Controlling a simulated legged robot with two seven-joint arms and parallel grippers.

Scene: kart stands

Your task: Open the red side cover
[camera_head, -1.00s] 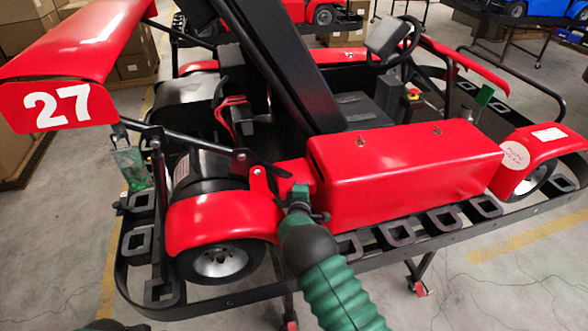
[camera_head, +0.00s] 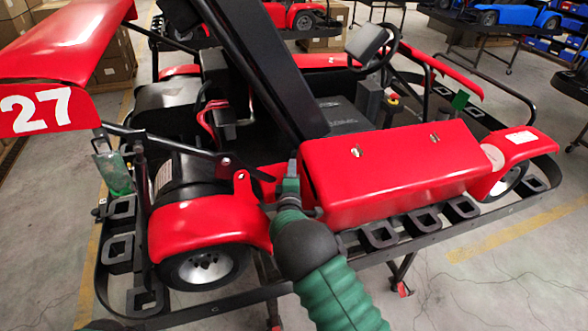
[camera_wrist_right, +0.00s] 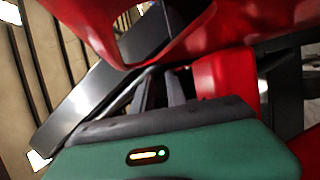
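The red side cover (camera_head: 395,175) is a long box-shaped panel on the near side of the kart, with two small metal fasteners on top. It looks closed. My right gripper (camera_head: 290,182) is at the cover's left end, close beside it; contact cannot be told. In the right wrist view, its two dark fingers (camera_wrist_right: 160,92) point forward between red panels, their tips partly obscured, so their opening is unclear. A red panel (camera_wrist_right: 222,76) is just right of the fingers.
The kart's black side rail (camera_head: 385,236) runs below the cover. A red rear fender (camera_head: 208,224) and wheel are left of my right gripper. A black slanted beam (camera_head: 265,65) rises behind it. Cardboard boxes (camera_head: 115,65) stand at the back left. Floor is clear at lower right.

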